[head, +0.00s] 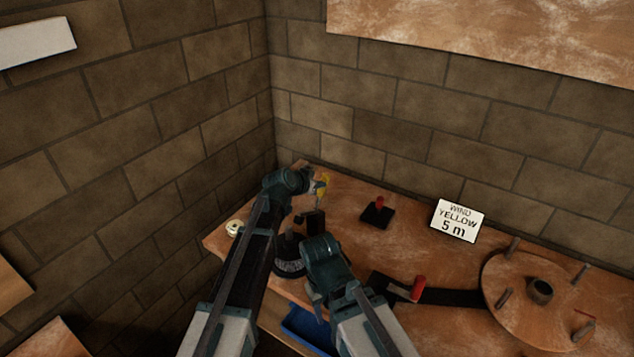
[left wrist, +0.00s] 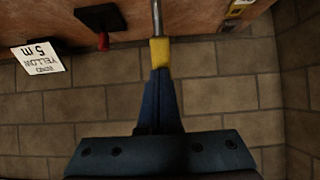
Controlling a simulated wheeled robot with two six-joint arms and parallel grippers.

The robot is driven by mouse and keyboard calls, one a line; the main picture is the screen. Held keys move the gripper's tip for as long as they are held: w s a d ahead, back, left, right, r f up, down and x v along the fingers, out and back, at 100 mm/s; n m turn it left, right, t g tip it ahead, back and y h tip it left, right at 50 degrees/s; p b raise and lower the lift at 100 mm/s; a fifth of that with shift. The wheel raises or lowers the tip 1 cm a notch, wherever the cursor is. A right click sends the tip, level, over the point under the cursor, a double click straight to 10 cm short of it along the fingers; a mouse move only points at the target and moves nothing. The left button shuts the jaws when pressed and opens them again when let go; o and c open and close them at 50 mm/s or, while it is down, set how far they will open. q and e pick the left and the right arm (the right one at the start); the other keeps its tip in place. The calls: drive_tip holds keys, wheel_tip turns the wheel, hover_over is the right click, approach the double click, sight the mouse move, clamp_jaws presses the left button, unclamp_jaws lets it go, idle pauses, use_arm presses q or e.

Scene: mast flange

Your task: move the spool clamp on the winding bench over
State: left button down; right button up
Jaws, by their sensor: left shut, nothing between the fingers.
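The bench does not label the spool clamp; a small black block (head: 314,222) with a thin metal rod above it may be it, partly hidden by my arms. My left gripper (head: 322,183) is shut, its yellow fingertips at the upper end of that rod. In the left wrist view the shut fingers (left wrist: 158,52) show end-on, and a metal rod (left wrist: 157,18) appears just beyond the tips. Whether they touch it, I cannot tell. My right arm's wrist is in front of the bench in the head view; its fingers are hidden.
On the wooden bench (head: 345,190) stand a black base with a red knob (head: 378,210), a red-handled crank (head: 418,288) and a pegged round winder (head: 540,315). A sign (head: 457,220) reads "WIND YELLOW 5 m". A dark dial (head: 289,266) sits between my arms. Brick walls close the back and left.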

sight(324, 178)
use_arm(q)
drive_tip(key=w+g+p, duration=0.1)
drive_tip(key=w+d+g+y+p, duration=0.1)
drive_tip(key=shift+w+d+y+p, duration=0.2)
drive_tip(key=shift+d+y+p, duration=0.1)
drive_tip(key=shift+p, duration=0.05)
drive_tip(key=shift+w+d+f+g+y+p, duration=0.4)
drive_tip(key=shift+w+g+p, duration=0.1)
drive_tip(key=shift+g, duration=0.1)
drive_tip(key=shift+w+d+f+g+y, duration=0.3)
drive_tip(key=shift+w+f+g+y, duration=0.2)
drive_tip(key=shift+f+g, duration=0.2)
drive_tip(key=shift+w+d+f, duration=0.15)
drive_tip(key=shift+d+f, duration=0.05)
drive_tip(key=shift+f, duration=0.25)
drive_tip(key=shift+r+p, duration=0.6)
drive_tip(key=shift+r, duration=0.15)
drive_tip(key=p+v, duration=1.1)
drive_tip(key=v, duration=0.1)
drive_tip(key=shift+w+d+r+p, duration=0.15)
drive_tip(key=shift+w+r+p, duration=0.15)
drive_tip(key=shift+r, duration=0.2)
